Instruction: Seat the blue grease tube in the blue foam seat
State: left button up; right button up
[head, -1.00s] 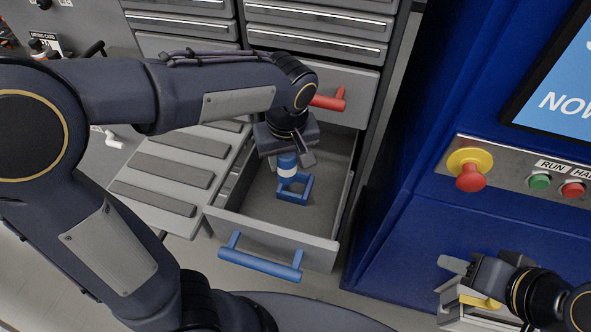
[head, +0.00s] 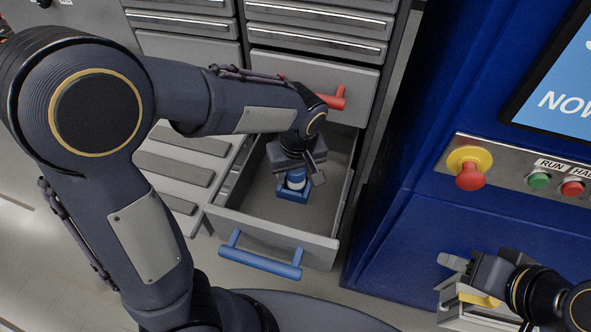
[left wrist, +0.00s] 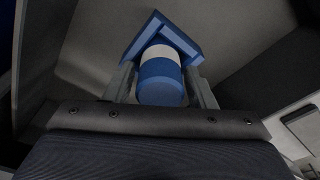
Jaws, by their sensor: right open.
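The blue grease tube (head: 296,181), blue with a white band, stands roughly upright in the open drawer, below my left gripper (head: 303,178). The blue foam seat (head: 291,197), a square frame on the drawer floor, surrounds the tube's lower end in the head view. How deep the tube sits cannot be told. In the left wrist view the tube (left wrist: 160,82) is between the two fingers, which lie close against its sides, and the seat (left wrist: 148,30) shows beyond its white end. My right gripper (head: 468,281) is open at lower right, away from the drawer.
A blue machine (head: 400,235) with buttons stands at right. A slatted grey surface (head: 172,168) is left of the drawer.

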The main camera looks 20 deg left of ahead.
pick_arm(q)
jog(key=shift+o, duration=0.7)
jog(key=shift+r, duration=0.1)
jog(key=shift+r, duration=0.2)
notch_tip(320, 180, up, 12)
jog(key=s, duration=0.1)
jog(key=shift+d+f, duration=0.15)
jog(key=shift+d, duration=0.2)
jog(key=shift+s+f, duration=0.1)
jog(key=shift+s, duration=0.1)
